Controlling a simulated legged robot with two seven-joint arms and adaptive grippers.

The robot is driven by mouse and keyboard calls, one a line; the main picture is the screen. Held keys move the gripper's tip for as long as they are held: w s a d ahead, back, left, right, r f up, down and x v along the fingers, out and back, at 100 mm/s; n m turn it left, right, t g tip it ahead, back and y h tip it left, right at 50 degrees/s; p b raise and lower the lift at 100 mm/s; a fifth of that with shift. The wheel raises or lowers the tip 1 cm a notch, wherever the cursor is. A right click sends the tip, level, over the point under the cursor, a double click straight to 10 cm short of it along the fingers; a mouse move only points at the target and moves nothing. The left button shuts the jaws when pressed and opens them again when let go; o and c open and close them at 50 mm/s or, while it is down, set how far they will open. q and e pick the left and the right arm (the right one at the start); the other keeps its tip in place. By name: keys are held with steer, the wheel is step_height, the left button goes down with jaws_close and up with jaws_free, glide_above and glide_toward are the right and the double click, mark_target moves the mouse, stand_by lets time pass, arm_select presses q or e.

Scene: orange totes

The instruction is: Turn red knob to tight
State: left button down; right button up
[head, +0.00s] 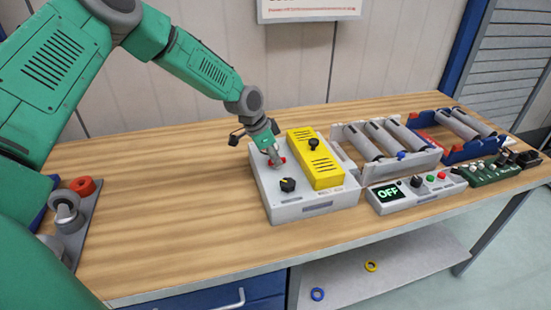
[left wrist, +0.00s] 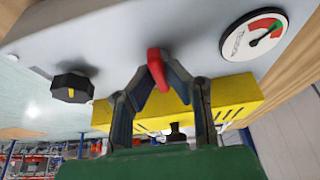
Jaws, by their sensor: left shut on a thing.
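The red knob (head: 282,160) sits on the top face of a grey box (head: 330,203), at its back left, in the head view. In the left wrist view the red knob (left wrist: 156,68) stands between my fingertips. My left gripper (head: 275,157) reaches down to it and is shut on it; in the left wrist view both fingers (left wrist: 157,72) close around its sides. A round gauge (left wrist: 254,36) with red and green zones and a dark needle is on the same face. My right gripper is in neither view.
A black knob (head: 288,185) and a yellow cover (head: 315,160) are on the same box. Right of it stand a rack of grey rollers (head: 385,140) and a panel reading OFF (head: 412,190).

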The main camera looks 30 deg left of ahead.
arm_select(q)
steer(key=c, duration=1.6)
jaws_free()
steer(key=shift+w, duration=0.15)
steer(key=shift+w+f, duration=0.1)
steer(key=shift+f, duration=0.1)
steer(key=shift+a+r, duration=0.1)
steer(key=shift+r, duration=0.15)
steer(key=v, duration=1.1)
steer(key=shift+a+r, duration=0.1)
steer(key=shift+a, duration=0.05)
